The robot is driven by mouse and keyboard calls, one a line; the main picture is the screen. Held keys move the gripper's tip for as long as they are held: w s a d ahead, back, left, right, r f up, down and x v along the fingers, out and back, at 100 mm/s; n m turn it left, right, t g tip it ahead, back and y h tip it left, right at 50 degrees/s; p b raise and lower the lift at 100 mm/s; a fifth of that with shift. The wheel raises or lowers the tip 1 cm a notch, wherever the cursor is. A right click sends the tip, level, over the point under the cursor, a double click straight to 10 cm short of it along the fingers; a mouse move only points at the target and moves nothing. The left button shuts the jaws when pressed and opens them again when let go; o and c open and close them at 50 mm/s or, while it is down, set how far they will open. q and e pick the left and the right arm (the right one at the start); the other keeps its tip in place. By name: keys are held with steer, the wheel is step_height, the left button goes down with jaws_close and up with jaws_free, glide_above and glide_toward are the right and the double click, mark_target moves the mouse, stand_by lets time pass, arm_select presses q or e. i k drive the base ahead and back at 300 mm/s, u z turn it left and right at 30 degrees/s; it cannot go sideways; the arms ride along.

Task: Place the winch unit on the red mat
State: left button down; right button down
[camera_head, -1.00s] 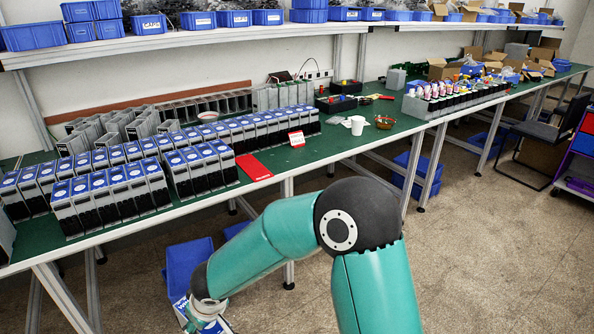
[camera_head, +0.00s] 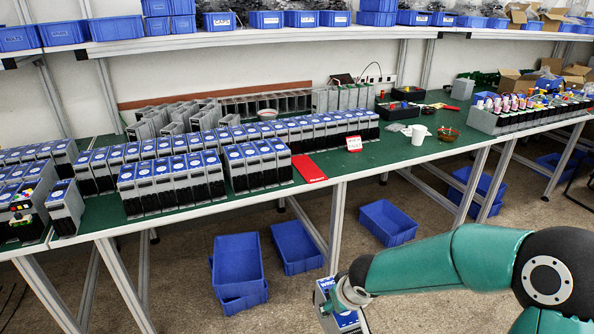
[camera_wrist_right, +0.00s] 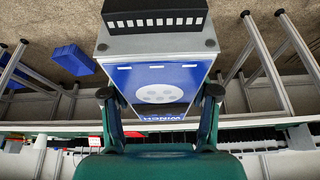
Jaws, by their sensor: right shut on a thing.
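The winch unit (camera_head: 344,318) is a grey box with a blue label, low at the bottom edge of the head view and partly cut off. My right gripper (camera_head: 338,294) is shut on it and holds it in front of the table, below the tabletop. In the right wrist view the winch unit (camera_wrist_right: 158,85) sits between the two fingers of my right gripper (camera_wrist_right: 160,93), its label reading upside down. The red mat (camera_head: 308,168) lies flat and bare near the table's front edge, right of the rows of units. My left gripper is not in view.
Rows of similar blue-topped units (camera_head: 175,178) fill the green table (camera_head: 378,158) left of the mat. A small white-and-red sign (camera_head: 354,144) stands just right of it. Blue bins (camera_head: 238,262) lie on the floor below.

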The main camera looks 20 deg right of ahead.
mark_target(306, 165)
steer(key=z, duration=0.4)
steer(key=i, duration=1)
steer(key=u, duration=0.35)
